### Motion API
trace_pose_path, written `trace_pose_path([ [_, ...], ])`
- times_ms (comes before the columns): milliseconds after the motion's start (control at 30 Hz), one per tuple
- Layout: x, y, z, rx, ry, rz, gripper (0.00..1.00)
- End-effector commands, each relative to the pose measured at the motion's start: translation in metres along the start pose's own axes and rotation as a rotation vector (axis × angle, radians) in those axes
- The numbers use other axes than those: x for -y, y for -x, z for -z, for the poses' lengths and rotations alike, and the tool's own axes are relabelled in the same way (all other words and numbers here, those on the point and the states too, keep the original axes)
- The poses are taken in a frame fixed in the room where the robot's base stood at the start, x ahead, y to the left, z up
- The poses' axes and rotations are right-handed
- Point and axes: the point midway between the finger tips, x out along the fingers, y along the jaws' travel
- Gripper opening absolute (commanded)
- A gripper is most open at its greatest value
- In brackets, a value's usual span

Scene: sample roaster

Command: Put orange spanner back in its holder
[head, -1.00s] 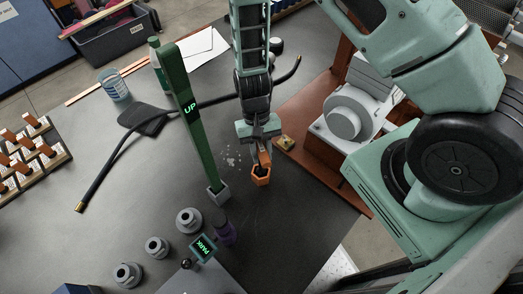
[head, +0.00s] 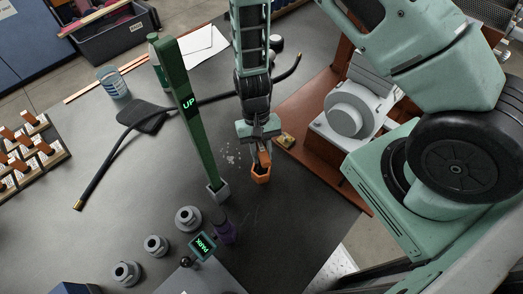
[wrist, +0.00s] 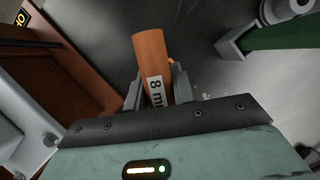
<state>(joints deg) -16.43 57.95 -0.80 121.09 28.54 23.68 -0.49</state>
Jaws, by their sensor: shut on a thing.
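The orange spanner (head: 261,176) is between the fingers of my gripper (head: 261,148), above the dark bench. In the wrist view my gripper (wrist: 160,92) is shut on the spanner (wrist: 149,52), which shows as an orange, round-ended piece with a white label reading "8 m", partly cut off by the gripper. In the head view its lower end looks angular with a dark opening. I cannot tell for sure whether this end touches the bench. No empty place clearly marked as the spanner's holder can be made out.
A tall green post marked "UP" (head: 189,108) stands left of my gripper. Several grey round fittings (head: 188,219) and a "PARK" sign (head: 202,246) are at the front. A rack (head: 25,160) is far left. A white machine (head: 348,116) on a brown base stands right.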

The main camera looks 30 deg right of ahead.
Motion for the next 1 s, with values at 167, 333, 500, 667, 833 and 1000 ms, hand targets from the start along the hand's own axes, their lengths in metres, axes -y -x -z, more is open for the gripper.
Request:
trace_pose_path([
  [167, 0.000, -0.006, 0.003, 0.000, 0.000, 0.000, 0.00],
  [333, 0.000, -0.010, 0.004, 0.000, -0.001, 0.000, 0.00],
  [500, 0.000, -0.015, 0.006, 0.000, -0.001, 0.000, 0.00],
  [667, 0.000, -0.015, 0.006, 0.000, -0.001, 0.000, 0.51],
  [833, 0.000, -0.015, 0.006, 0.000, 0.000, 0.000, 0.51],
  [1000, 0.000, -0.012, 0.006, -0.001, 0.000, 0.000, 0.51],
])
